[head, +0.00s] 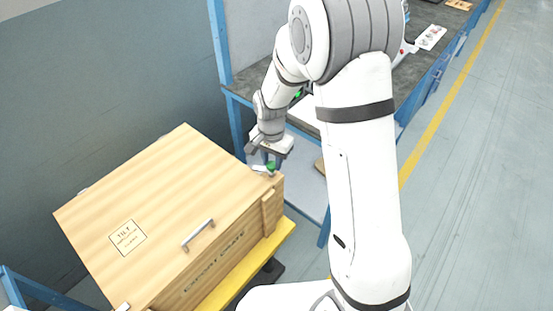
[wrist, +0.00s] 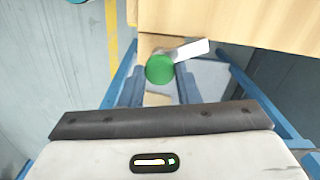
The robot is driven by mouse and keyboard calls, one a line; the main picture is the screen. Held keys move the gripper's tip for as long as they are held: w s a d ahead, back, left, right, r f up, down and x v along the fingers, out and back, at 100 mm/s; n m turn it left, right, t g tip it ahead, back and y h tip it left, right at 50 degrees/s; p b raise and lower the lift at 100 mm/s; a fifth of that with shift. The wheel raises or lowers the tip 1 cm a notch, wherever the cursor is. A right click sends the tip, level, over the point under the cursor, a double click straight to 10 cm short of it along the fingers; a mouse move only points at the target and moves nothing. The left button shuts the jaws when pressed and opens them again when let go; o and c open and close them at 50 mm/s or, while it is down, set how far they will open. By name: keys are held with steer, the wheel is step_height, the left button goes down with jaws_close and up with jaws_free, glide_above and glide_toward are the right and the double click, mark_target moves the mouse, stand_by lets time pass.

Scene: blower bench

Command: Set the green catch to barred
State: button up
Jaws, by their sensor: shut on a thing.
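The green catch (head: 271,166) sits at the right-hand corner of the wooden crate's lid (head: 150,205). It has a round green knob and a pale flat lever. In the wrist view the knob (wrist: 159,69) is near the top centre, and its lever (wrist: 190,50) points right and slightly up toward the crate. My gripper (head: 268,160) reaches down over this corner. In the wrist view its fingers (wrist: 160,78) stand on either side of the green knob and are shut on it. The fingers partly hide the catch in the head view.
The crate has a metal handle (head: 198,234) and a label (head: 128,237), and rests on a yellow base (head: 250,265). A blue-framed workbench (head: 425,75) stands behind my arm. Another pale fitting (head: 123,307) shows at the crate's near corner. The floor at right is clear.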

mark_target(271, 164)
steer(key=shift+s+f, duration=0.1)
steer(key=shift+s, duration=0.1)
steer(key=o, duration=0.8)
steer(key=shift+a, duration=0.1)
steer(key=shift+o, duration=0.9)
steer(key=shift+w, duration=0.1)
steer(key=shift+r, duration=4)
